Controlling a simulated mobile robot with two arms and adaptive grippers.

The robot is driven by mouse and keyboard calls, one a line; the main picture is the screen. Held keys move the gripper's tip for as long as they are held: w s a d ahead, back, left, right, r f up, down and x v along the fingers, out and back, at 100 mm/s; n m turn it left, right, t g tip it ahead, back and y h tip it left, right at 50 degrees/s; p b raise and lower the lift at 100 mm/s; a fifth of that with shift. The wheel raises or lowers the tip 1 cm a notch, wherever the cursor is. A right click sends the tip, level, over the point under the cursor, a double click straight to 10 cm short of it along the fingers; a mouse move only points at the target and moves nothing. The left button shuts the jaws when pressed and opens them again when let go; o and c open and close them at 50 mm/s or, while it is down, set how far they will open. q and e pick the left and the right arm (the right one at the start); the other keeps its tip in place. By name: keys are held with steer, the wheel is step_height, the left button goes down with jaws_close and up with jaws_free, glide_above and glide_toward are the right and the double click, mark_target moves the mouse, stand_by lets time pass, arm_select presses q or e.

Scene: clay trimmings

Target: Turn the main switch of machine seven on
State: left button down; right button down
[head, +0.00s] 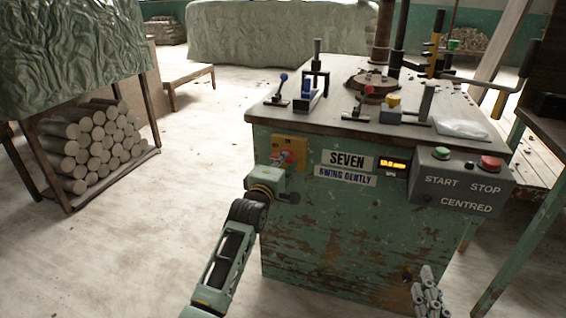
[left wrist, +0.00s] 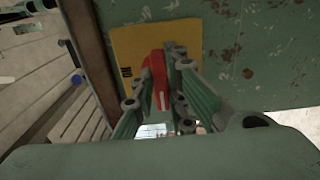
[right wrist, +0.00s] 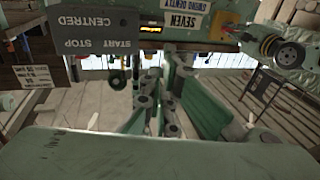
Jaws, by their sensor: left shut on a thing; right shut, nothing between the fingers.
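Machine seven (head: 330,232) is a green cabinet with a "SEVEN" label (head: 347,160) on its front. Its main switch is a red handle (left wrist: 157,79) on a yellow plate (head: 291,143), at the upper left of that front. My left gripper (head: 282,167) is at the switch and shut on the red handle, partly hiding it in the head view. In the left wrist view the yellow plate (left wrist: 135,45) carries dark lettering beside the handle. My right gripper (head: 427,284) is shut and empty, low before the cabinet's right side; its fingers (right wrist: 160,98) also show in the right wrist view.
A grey box (head: 455,187) with START, STOP and CENTRED markings juts from the front right. An orange display (head: 392,164) is lit. Levers and tools stand on the machine top (head: 335,115). A rack of clay rolls (head: 90,145) stands left; open floor lies between.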

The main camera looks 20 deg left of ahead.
steer(key=s+d+f+g+h+p, duration=0.2)
steer(key=s+f+g, duration=0.3)
steer(key=f, duration=0.3)
steer(key=s+d+f+g+h+p, duration=0.1)
steer(key=s+d+f+g+p, duration=0.15)
steer(key=s+f+g, duration=0.4)
steer(key=s+d+f+g+h+p, duration=0.1)
steer(key=s+d+f+g+p, duration=0.25)
steer(key=s, duration=0.35)
arm_select(q)
steer(key=shift+f+m+p, duration=0.1)
steer(key=shift+m+p, duration=1)
steer(key=shift+m, duration=7.8)
arm_select(e)
steer(key=x, duration=0.9)
steer(key=shift+s+a+m, duration=0.25)
steer(key=shift+s+m, duration=0.05)
steer(key=shift+m, duration=0.1)
steer(key=shift+f, duration=0.1)
arm_select(q)
steer(key=c, duration=1.8)
jaws_free()
